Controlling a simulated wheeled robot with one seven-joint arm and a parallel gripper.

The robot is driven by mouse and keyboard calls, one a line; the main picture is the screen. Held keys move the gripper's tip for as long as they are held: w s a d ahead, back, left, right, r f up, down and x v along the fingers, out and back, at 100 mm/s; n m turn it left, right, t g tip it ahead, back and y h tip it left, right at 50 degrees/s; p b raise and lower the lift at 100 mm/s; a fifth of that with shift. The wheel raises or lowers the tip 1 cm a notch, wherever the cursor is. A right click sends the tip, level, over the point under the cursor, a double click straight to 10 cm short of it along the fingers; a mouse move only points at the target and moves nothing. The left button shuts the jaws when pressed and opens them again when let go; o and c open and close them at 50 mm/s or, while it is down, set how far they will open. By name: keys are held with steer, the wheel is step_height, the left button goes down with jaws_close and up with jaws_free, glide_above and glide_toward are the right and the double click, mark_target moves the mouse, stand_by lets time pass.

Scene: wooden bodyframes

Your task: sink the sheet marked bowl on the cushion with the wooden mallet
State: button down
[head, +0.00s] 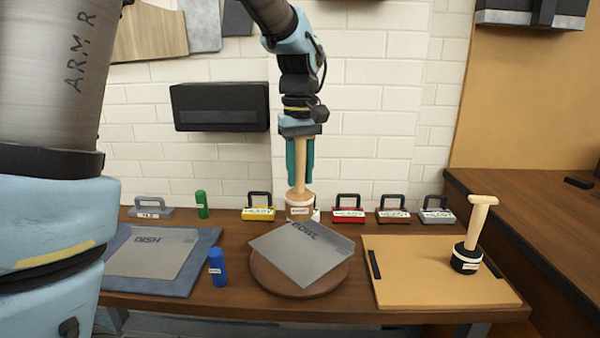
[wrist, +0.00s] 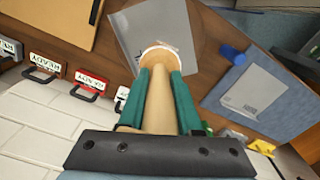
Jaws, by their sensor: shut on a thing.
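The grey sheet marked BOWL (head: 303,258) lies across the round brown cushion (head: 262,280), its corners reaching past the cushion's rim and its right edge turned up. It also shows in the wrist view (wrist: 143,30). My gripper (head: 300,165) is shut on the handle of the wooden mallet (head: 299,198), its teal fingers on either side. The mallet is upright, with its pale, labelled head down, at the sheet's far edge in the head view. In the wrist view the mallet head (wrist: 161,53) overlaps the sheet. I cannot tell whether they touch.
A sheet marked DISH (head: 150,255) lies on a blue pad (head: 200,262) at left. A blue cylinder (head: 217,267) and green cylinder (head: 202,204) stand near it. A black-headed mallet (head: 467,252) stands on a tan board (head: 415,285) at right. Several handled blocks (head: 348,214) line the back.

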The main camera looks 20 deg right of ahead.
steer(key=s+a+r, duration=0.2)
steer(key=s+a, duration=0.4)
steer(key=shift+s, duration=0.3)
steer(key=shift+a, duration=0.15)
